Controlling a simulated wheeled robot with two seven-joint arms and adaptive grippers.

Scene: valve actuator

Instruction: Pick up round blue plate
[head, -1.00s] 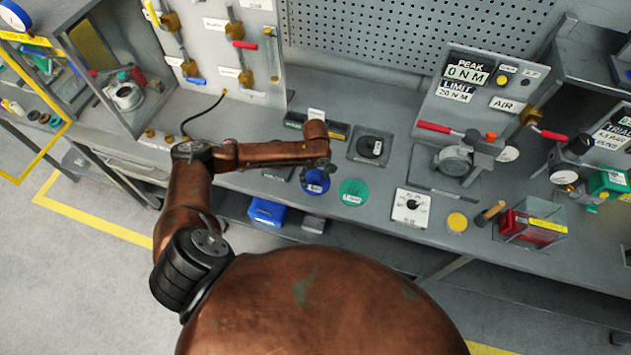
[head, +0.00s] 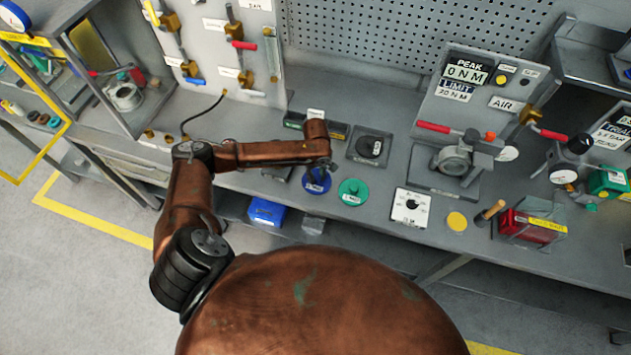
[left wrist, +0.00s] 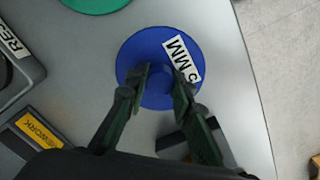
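The round blue plate (head: 314,184) lies flat on the grey bench, left of a round green plate (head: 353,192). In the left wrist view the blue plate (left wrist: 150,45) carries a white label with black letters. My left gripper (head: 322,170) is right over the blue plate, pointing down. In the left wrist view the two dark fingers of my left gripper (left wrist: 163,78) are apart, with blue showing between them over the plate's middle. Whether the fingertips touch the plate is not clear. My right gripper is not in view.
A black round part on a grey base (head: 370,149) stands behind the plates. A white dial box (head: 411,207) and a yellow disc (head: 457,222) lie to the right. The bench's front edge is close to the blue plate. A blue bin (head: 267,212) sits below.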

